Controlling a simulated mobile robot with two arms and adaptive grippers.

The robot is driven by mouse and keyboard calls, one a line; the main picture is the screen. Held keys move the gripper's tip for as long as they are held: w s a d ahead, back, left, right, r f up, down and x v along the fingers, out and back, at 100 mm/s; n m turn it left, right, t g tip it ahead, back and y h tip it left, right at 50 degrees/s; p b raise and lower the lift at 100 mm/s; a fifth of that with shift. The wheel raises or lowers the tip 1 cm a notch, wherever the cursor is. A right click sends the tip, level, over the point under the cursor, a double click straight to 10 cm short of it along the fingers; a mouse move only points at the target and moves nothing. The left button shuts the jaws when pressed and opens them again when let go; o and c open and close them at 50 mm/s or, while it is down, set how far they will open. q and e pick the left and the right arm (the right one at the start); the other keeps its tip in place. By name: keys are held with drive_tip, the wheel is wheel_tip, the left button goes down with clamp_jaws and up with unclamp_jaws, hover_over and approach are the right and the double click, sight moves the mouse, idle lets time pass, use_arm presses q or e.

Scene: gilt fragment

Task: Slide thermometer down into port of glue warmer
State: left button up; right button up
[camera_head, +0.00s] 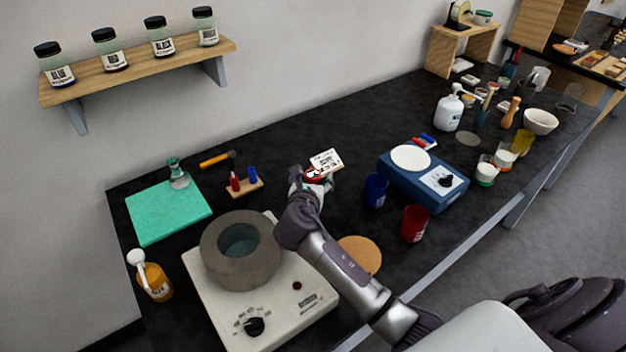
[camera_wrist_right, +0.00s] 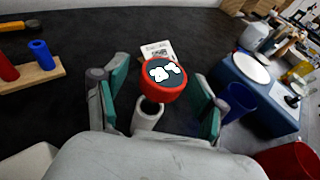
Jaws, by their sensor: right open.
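The thermometer (camera_wrist_right: 166,80) has a round red head with a dark face and white marks. A white tube (camera_wrist_right: 147,115) shows just below its head; I cannot tell whether it belongs to the thermometer. My right gripper (camera_wrist_right: 160,97) is open, with its green-padded fingers on either side of the thermometer, apparently not touching it. The glue warmer (camera_head: 210,295) is a cream box with a knob and a grey round pot (camera_head: 240,250). I cannot make out its port. My left gripper is not in view.
A small wooden rack (camera_head: 245,188) with red and blue pieces stands left of the gripper. A white printed card (camera_head: 327,160) lies just behind it. A blue cup (camera_head: 375,190), red cup (camera_head: 414,223) and blue scale (camera_head: 425,190) stand to the right. A cork disc (camera_head: 362,254) lies nearby.

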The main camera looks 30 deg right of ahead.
drive_tip(key=c, duration=1.2)
drive_tip(key=shift+o, duration=0.2)
drive_tip(key=shift+r, duration=0.1)
